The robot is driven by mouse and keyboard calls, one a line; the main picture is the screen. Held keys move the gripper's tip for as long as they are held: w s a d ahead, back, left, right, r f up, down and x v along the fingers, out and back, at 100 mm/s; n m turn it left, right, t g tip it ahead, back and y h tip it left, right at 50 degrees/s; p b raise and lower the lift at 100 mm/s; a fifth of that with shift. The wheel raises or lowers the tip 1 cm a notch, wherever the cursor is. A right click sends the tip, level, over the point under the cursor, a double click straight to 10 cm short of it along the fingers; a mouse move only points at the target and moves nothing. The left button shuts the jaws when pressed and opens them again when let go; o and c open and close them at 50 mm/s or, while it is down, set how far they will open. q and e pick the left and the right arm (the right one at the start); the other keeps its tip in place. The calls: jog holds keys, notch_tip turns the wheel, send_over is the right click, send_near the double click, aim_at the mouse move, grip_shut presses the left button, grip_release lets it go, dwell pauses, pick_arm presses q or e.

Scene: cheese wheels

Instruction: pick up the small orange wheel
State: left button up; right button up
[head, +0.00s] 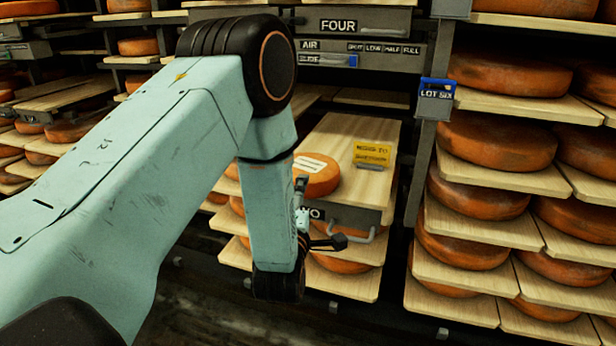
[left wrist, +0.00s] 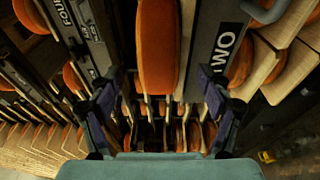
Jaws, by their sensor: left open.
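The small orange wheel (head: 318,176) with a white label lies flat on a pulled-out pale wooden board (head: 350,135), near its front left part. My left arm hides part of its left side. My left gripper (head: 318,216) is open and empty just in front of the board. In the left wrist view an orange wheel (left wrist: 158,45), seen edge-on, lies between the lines of the two spread fingers of my left gripper (left wrist: 162,95). The fingers do not appear to touch it. My right gripper is not in view.
A yellow sign (head: 371,154) stands on the board. A handle (head: 352,237) sticks out from the drawer front marked TWO (left wrist: 228,50). The drawer marked FOUR (head: 365,22) is above. Racks of large wheels (head: 497,139) stand at right, with a blue LOT SIX tag (head: 436,91).

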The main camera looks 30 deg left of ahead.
pick_arm(q)
jog(key=x, duration=0.4)
jog(key=shift+a+b, duration=0.1)
jog(key=shift+b, duration=0.3)
jog(key=shift+r, duration=0.1)
grip_shut()
jog(key=shift+w+r, duration=0.1)
jog(key=shift+r, duration=0.05)
dwell(0.4)
